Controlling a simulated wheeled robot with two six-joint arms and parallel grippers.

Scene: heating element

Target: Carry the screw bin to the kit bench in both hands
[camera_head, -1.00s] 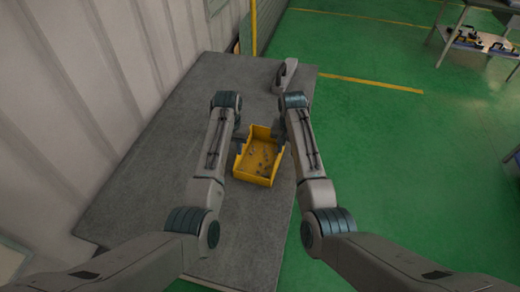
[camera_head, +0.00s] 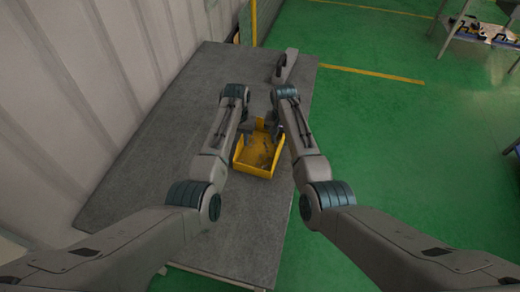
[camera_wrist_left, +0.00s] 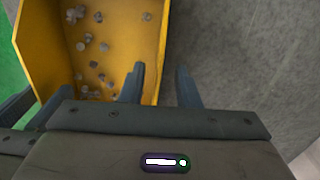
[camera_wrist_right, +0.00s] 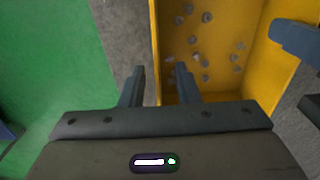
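The yellow screw bin (camera_head: 258,170) stands on the grey bench top near its right edge, with small screws or nuts loose inside. My left gripper (camera_wrist_left: 159,78) is open at one side wall of the bin; one finger is on the inner side and one on the outer, with gaps to the wall. My right gripper (camera_wrist_right: 159,80) is open at the opposite wall in the same way, one finger over the inside and one outside. In the head view the wrists partly hide both grippers. Whether the fingertips reach below the rim is hard to tell.
The grey bench (camera_head: 160,140) is mostly clear. A grey object (camera_head: 286,66) stands at its far right end. A corrugated wall (camera_head: 80,80) runs along the left. Green floor (camera_head: 400,160) lies open to the right, with another table (camera_head: 485,30) at the top right.

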